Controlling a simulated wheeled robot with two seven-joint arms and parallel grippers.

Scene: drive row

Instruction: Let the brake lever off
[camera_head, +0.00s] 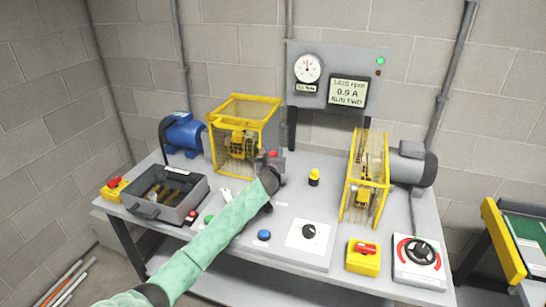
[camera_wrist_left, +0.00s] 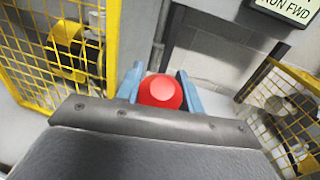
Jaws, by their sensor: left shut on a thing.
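The brake lever's round red knob (camera_wrist_left: 161,92) sits between the two blue fingers of my left gripper (camera_wrist_left: 158,86) in the left wrist view. In the head view a small part of the red knob (camera_head: 273,153) shows just beyond my left gripper (camera_head: 274,160), right of the left yellow guard. My left gripper is shut on the knob. The lever's shaft and base are hidden behind the gripper and arm, so its tilt cannot be told. My right gripper is not in view.
Yellow cage guards stand left (camera_head: 241,130) and right (camera_head: 366,180) of the lever. The gauge panel (camera_head: 338,75) behind shows a green lamp and "RUN FWD". A yellow-topped post (camera_head: 314,177), black dial (camera_head: 308,231), blue button (camera_head: 264,235) and red-handled yellow box (camera_head: 363,257) are on the bench.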

